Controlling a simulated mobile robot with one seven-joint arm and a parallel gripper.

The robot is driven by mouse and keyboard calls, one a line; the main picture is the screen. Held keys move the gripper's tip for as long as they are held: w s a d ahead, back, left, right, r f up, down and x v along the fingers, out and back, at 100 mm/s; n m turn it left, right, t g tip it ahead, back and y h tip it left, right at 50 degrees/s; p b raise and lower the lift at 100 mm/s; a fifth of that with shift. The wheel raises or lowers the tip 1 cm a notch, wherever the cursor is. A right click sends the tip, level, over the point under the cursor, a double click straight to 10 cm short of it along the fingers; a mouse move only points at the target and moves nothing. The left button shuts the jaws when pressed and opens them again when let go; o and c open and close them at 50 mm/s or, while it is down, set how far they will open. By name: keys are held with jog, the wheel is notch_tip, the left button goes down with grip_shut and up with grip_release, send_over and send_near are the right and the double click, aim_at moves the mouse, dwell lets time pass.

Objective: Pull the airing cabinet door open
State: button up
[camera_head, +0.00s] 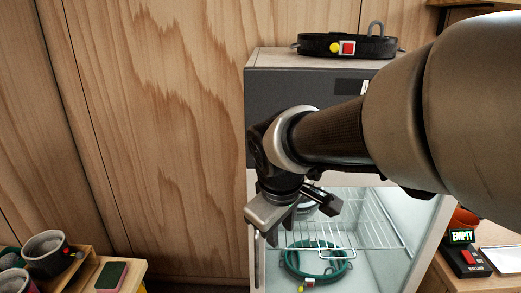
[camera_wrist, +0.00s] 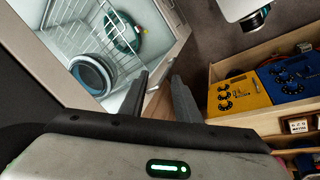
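The airing cabinet (camera_head: 308,110) stands against the wood wall, with a dark upper panel and a pale-framed, see-through lower front. A dark upright bar, perhaps the door handle (camera_head: 258,262), shows at its left edge. I cannot tell whether the door is shut or ajar. My gripper (camera_head: 276,236) is in front of the lower front, near its left edge, and hides part of it. In the wrist view the two fingers of my gripper (camera_wrist: 160,78) stand apart with nothing held between them. The cabinet frame (camera_wrist: 172,58) is beyond the fingers in that view.
Inside are a wire shelf (camera_head: 365,232), a green looped item (camera_head: 318,278) and a round blue-grey item (camera_wrist: 92,76). A black harness (camera_head: 345,46) lies on top.

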aim_at(258, 250)
jog(key=w+a+f+m+y+b, duration=0.1)
jog(key=w+f, duration=0.2)
jog(key=f, duration=0.3)
jog(key=w+a+f+m+y+b, duration=0.1)
jog(key=w+a+f, duration=0.1)
jog(key=w+f, duration=0.2)
jog(key=w+a+f+y+b, duration=0.1)
jog(key=w+a+f, duration=0.1)
jog(key=f, duration=0.7)
jog(key=shift+w+m+g+b, duration=0.3)
jog(key=shift+w+m, duration=0.1)
jog(key=shift+w, duration=0.35)
grip_shut()
jog(key=shift+r, duration=0.1)
